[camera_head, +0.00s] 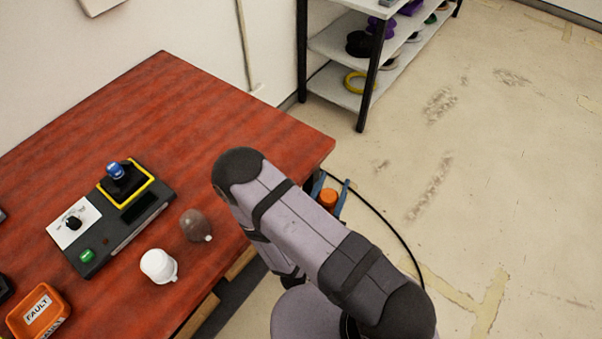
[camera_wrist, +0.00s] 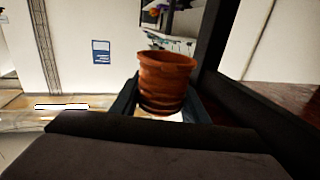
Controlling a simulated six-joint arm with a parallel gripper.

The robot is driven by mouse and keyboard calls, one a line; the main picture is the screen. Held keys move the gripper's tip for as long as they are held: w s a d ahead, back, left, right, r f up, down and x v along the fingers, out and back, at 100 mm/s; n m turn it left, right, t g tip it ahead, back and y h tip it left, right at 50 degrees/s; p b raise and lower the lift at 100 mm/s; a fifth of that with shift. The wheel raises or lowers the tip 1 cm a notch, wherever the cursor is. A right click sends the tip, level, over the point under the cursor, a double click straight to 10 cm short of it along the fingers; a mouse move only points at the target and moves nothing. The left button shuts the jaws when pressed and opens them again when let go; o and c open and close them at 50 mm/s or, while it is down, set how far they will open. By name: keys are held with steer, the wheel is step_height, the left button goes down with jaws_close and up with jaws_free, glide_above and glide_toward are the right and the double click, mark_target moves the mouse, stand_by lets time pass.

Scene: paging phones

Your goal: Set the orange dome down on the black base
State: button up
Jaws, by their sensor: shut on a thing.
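The orange dome (camera_head: 328,198) is held by my gripper (camera_head: 331,193), off the right edge of the table and partly behind my arm in the head view. In the wrist view the orange dome (camera_wrist: 165,80) looks like a ribbed cup between the dark blue fingers, its wider end away from the camera. The black base (camera_head: 117,188) stands in a yellow square frame on the dark control box, with a blue piece (camera_head: 115,170) on its top. The gripper is well to the right of the base and apart from it.
The dark control box (camera_head: 92,262) lies on the red-brown table (camera_head: 160,90). A smoky dome (camera_head: 194,224) and a white dome (camera_head: 158,265) stand to its right. An orange FAULT box (camera_head: 40,312) is at lower left. A shelf (camera_head: 345,85) stands behind. The table's back is clear.

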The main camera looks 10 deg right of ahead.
steer(key=w+d+r+m+g+h+p, duration=0.1)
steer(key=w+d+r+m+h+p, duration=0.1)
steer(key=w+d+r+p, duration=1)
steer(key=w+a+r+n+t+y+p, duration=0.2)
steer(key=w+a+r+n+y+p, duration=0.15)
steer(key=a, duration=0.55)
steer(key=w+a+r+n+t+y+p, duration=0.15)
steer(key=a+r+y, duration=0.25)
steer(key=a, duration=0.4)
steer(key=a+r+n+y, duration=0.2)
steer(key=a+n+y, duration=0.55)
steer(key=a, duration=1.85)
steer(key=s+a+r+n+g+y, duration=0.1)
steer(key=s+a+y, duration=0.3)
steer(key=a, duration=0.7)
steer(key=s+a+r+n+g+y, duration=0.1)
steer(key=s+a+n+g+y, duration=0.1)
steer(key=s+a, duration=0.5)
steer(key=a+g+y, duration=0.1)
steer(key=a, duration=0.2)
steer(key=shift+a+n+y, duration=0.35)
steer(key=shift+a+y, duration=0.05)
steer(key=shift+f+g, duration=0.15)
steer(key=shift+g, duration=0.1)
